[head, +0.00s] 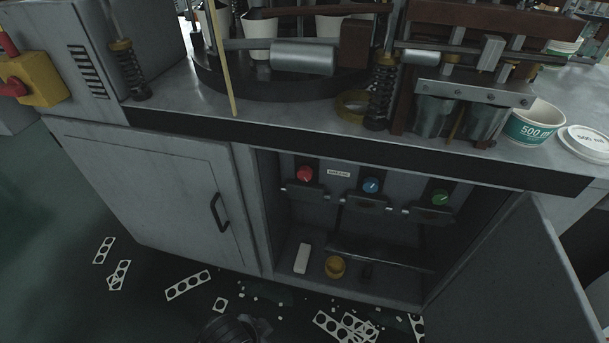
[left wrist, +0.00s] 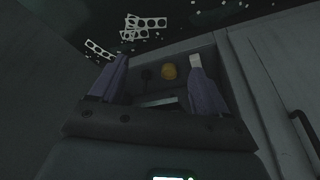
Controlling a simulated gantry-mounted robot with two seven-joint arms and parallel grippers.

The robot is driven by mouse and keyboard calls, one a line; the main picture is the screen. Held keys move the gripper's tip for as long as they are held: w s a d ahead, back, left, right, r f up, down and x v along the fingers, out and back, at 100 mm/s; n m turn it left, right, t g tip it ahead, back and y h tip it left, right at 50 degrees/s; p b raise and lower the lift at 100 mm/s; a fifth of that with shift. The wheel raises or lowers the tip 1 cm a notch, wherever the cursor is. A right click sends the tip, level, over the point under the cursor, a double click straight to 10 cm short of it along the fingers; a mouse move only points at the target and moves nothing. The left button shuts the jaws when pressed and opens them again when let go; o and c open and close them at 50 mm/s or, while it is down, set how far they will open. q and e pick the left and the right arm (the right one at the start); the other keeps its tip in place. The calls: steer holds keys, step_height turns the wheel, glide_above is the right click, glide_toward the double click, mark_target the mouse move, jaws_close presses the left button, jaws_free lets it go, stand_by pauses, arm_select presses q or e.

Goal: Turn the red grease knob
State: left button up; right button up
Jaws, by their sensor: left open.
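The red grease knob (head: 304,174) is on the left of the back panel inside the open lower cabinet, with a pale pointer mark on it. A blue knob (head: 371,185) and a green knob (head: 440,197) are to its right. My left gripper (left wrist: 158,62) shows in the left wrist view with its two purplish fingers spread apart and nothing between them. It faces the open cabinet, whose floor items show beyond the fingers. The red knob cannot be made out in the left wrist view. My right gripper is not in view.
The left cabinet door (head: 160,195) is closed; the right door (head: 520,285) stands open. A yellow cap (head: 335,267) and a white block (head: 302,258) sit on the cabinet floor. Punched scraps (head: 188,285) litter the floor. The countertop edge (head: 350,143) overhangs the opening.

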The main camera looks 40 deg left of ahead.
arm_select(q)
steer(key=n+t+y+p, duration=0.3)
steer(key=n+t+y, duration=0.5)
steer(key=n+t, duration=0.55)
glide_toward(304, 176)
steer(key=shift+n+g, duration=0.35)
steer(key=shift+n, duration=0.1)
steer(key=b+x, duration=0.3)
steer(key=x, duration=0.4)
steer(key=shift+w+a+r, duration=0.15)
steer(key=shift+w+r, duration=0.05)
steer(key=shift+w, duration=0.1)
steer(key=shift+w+a+r+b, duration=0.1)
steer(key=shift+w+a+b, duration=0.25)
steer(key=shift+w, duration=0.35)
